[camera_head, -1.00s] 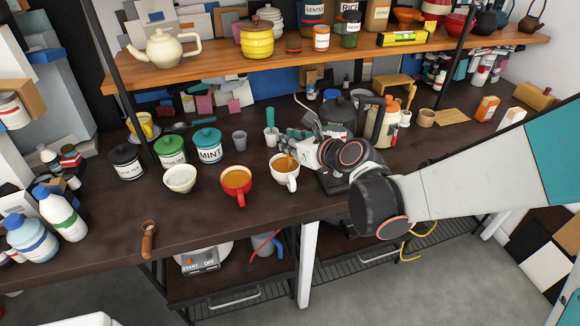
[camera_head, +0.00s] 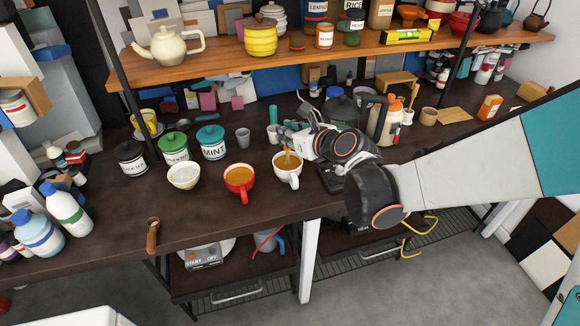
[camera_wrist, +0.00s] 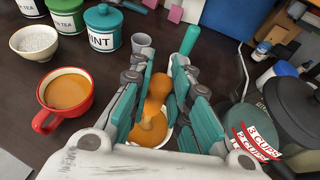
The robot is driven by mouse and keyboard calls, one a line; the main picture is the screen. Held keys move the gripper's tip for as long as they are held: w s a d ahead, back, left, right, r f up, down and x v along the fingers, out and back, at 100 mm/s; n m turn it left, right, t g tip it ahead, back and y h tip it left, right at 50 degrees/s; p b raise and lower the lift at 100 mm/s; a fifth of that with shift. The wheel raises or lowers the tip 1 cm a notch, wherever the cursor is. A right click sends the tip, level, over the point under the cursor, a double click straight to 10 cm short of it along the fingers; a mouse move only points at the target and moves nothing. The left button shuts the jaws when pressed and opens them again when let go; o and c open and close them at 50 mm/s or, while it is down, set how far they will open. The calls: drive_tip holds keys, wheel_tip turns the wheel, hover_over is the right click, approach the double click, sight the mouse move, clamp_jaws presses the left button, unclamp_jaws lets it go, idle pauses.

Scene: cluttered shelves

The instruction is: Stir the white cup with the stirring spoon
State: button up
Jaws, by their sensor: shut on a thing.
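The white cup (camera_head: 292,181) stands upright on the dark counter and holds brown liquid. Part of its rim and the liquid show between my fingers in the wrist view. The stirring spoon (camera_head: 286,159) is orange-brown, and its lower end is inside the cup. Its rounded handle (camera_wrist: 157,90) is between my finger pads. My gripper (camera_head: 285,140) is shut on the spoon just above the cup; its teal-padded fingers (camera_wrist: 161,92) flank the handle in the wrist view. The spoon's tip is hidden in the liquid.
A red cup (camera_head: 240,190) of brown liquid stands close left, beside a white bowl (camera_head: 183,178). The mint jar (camera_head: 211,147) and a grey cup (camera_head: 243,138) stand behind. A dark kettle (camera_wrist: 293,108) is close right. The front counter is mostly clear.

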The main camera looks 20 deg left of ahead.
drive_tip(key=shift+r+p, duration=1.5)
drive_tip(key=shift+r, duration=0.8)
drive_tip(key=shift+s, duration=0.1)
drive_tip(key=shift+s+a+r, duration=0.1)
drive_tip(key=shift+a+r, duration=0.05)
